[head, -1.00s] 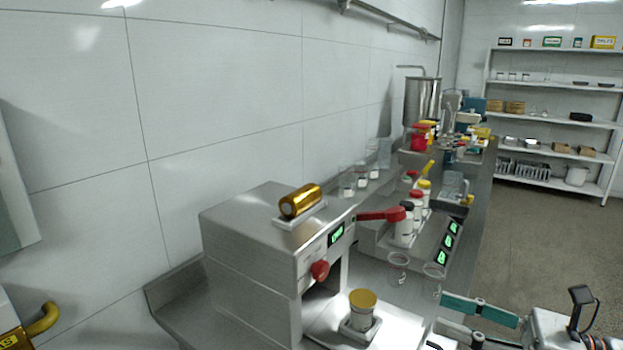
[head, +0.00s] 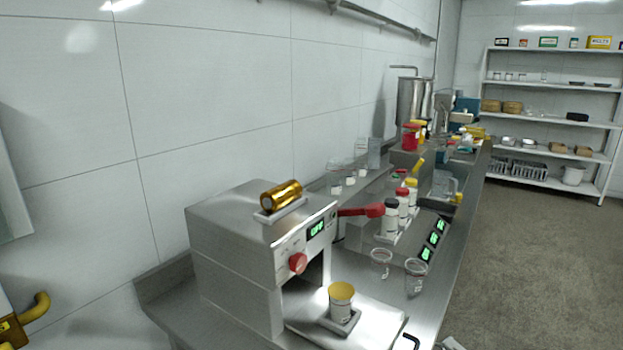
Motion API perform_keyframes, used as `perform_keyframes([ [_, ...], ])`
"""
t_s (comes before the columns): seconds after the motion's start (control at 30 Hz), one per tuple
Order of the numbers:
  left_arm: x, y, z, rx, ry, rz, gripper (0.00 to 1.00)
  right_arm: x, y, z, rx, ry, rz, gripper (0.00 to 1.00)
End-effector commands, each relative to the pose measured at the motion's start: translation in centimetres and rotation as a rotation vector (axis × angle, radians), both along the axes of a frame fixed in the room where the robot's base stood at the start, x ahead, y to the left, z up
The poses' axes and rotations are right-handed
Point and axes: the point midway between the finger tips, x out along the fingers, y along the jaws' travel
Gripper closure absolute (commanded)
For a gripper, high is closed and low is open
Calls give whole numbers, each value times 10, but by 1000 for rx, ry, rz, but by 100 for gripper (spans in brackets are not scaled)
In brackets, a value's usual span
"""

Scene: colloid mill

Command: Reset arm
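A steel mill-like machine (head: 240,250) stands on the counter in the lower middle of the head view, with a red knob (head: 298,264) and a lit green display (head: 317,229). A gold cylinder (head: 281,196) lies on its top. A cup with a yellow top (head: 341,300) stands upright on a small holder in front of the machine. Neither gripper's fingers can be made out. Only small dark and grey bits, perhaps of my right arm, show at the bottom edge. My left gripper is out of view.
Lidded bottles (head: 391,218) with a red-handled tool (head: 361,211) beside them stand farther along the counter. Two clear cups (head: 416,275) stand near its right edge. A steel hopper (head: 410,102) and shelves (head: 550,120) are farther back. The floor (head: 530,260) at right is clear.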

Motion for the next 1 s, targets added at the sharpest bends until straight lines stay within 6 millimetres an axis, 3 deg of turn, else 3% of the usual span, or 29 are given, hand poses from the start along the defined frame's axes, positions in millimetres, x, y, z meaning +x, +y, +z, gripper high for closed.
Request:
perform_keyframes([
  [0.03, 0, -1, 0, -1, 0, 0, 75, -9, 1, -36, 153, 134, -69, 55],
  [0.2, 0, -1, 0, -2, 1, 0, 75, -52, 12, -144, 631, 541, -301, 55],
  [0.3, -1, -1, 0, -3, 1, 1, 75, -84, 29, -193, 860, 728, -424, 55],
  [0.4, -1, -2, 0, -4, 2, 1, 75, -112, 47, -229, 1035, 869, -523, 55],
  [0.6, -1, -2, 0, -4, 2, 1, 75, -143, 69, -259, 1208, 1001, -625, 55],
  [1.0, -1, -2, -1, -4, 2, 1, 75, -145, 71, -261, 1219, 1008, -632, 55],
])
